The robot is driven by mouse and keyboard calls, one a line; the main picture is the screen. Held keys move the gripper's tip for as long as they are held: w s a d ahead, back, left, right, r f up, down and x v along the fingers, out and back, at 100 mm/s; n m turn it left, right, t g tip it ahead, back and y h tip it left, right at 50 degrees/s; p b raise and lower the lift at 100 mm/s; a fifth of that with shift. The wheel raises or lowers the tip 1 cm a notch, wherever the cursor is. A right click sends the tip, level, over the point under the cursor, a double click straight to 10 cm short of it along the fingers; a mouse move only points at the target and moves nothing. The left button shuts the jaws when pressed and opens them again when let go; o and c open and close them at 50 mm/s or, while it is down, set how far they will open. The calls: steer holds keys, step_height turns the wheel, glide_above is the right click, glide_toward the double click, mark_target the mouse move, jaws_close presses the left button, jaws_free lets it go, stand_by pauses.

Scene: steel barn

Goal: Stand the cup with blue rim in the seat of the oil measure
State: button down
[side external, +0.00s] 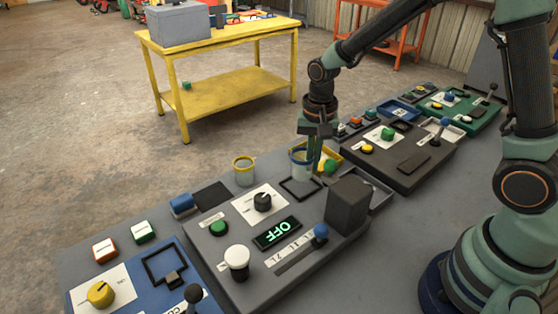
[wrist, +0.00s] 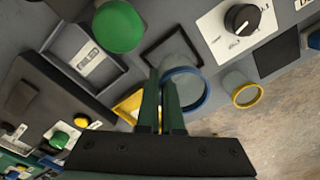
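The cup with blue rim (side external: 297,163) is clear-walled and looks upright beside a black square frame (side external: 298,189) on the dark grey panel. In the wrist view the cup (wrist: 189,88) overlaps the frame's (wrist: 146,53) lower right part. My gripper (side external: 313,168) points down at the cup's right side. Its green fingers (wrist: 161,112) are close together at the cup's wall, apparently pinching it. Whether the cup's base touches the panel is hard to tell. No label marks the frame as the oil measure's seat.
A yellow-rimmed cup (side external: 244,174) stands to the left.

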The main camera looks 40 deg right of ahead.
steer(key=shift+f, duration=1.75)
steer(key=c, duration=1.1)
jaws_free()
steer(key=shift+f, duration=0.1)
steer(key=shift+o, duration=0.2)
step_height(320, 180, up, 12)
steer(key=s+d+r+n+t, duration=0.3)
steer(key=s+r+n+t, duration=0.2)
steer(key=s+r+n, duration=0.3)
steer(key=shift+s+d+n, duration=0.3)
steer(key=shift+s+d, duration=0.05)
steer(key=shift+s, duration=0.9)
